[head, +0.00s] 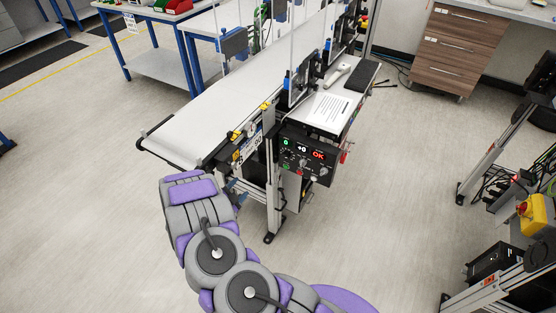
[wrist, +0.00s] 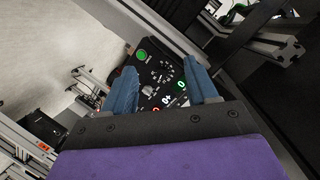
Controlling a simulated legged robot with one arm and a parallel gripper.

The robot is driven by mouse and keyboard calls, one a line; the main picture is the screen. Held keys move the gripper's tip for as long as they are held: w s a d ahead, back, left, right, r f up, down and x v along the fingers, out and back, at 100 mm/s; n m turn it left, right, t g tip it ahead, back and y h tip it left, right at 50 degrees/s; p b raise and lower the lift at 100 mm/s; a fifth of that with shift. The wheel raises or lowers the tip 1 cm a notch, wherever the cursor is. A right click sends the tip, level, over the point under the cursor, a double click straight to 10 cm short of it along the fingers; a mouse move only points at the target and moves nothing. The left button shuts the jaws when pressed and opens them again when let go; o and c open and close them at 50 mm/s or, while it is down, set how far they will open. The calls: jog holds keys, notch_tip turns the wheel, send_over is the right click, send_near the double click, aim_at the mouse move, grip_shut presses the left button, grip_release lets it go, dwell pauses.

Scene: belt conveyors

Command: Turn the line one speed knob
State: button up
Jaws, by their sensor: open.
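The black control panel (head: 306,160) hangs at the end of the conveyor in the head view, with a green 0, a white +0 and a red OK display above small knobs. In the wrist view the panel (wrist: 160,75) appears tilted, with a lit green button (wrist: 141,55) and a grey knob (wrist: 148,88). Labels are too small to read, so I cannot tell which knob is line one's. My gripper (wrist: 158,67) is open, its two blue fingers framing the panel with nothing between them.
The white conveyor belt (head: 222,105) runs away behind the panel. A side shelf (head: 322,112) beside it holds a paper sheet, a scanner and a black keyboard. A metal leg (head: 272,190) stands below the panel.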

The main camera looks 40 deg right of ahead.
aim_at(284, 158)
jog(key=s+d+r+m+g+h, duration=0.1)
jog(key=s+d+h, duration=0.3)
jog(key=s+d, duration=0.15)
jog(key=x, duration=0.5)
jog(key=p+x, duration=0.1)
jog(key=x, duration=1.1)
jog(key=shift+w+r, duration=0.1)
jog(key=shift+w, duration=0.3)
jog(key=c, duration=1.1)
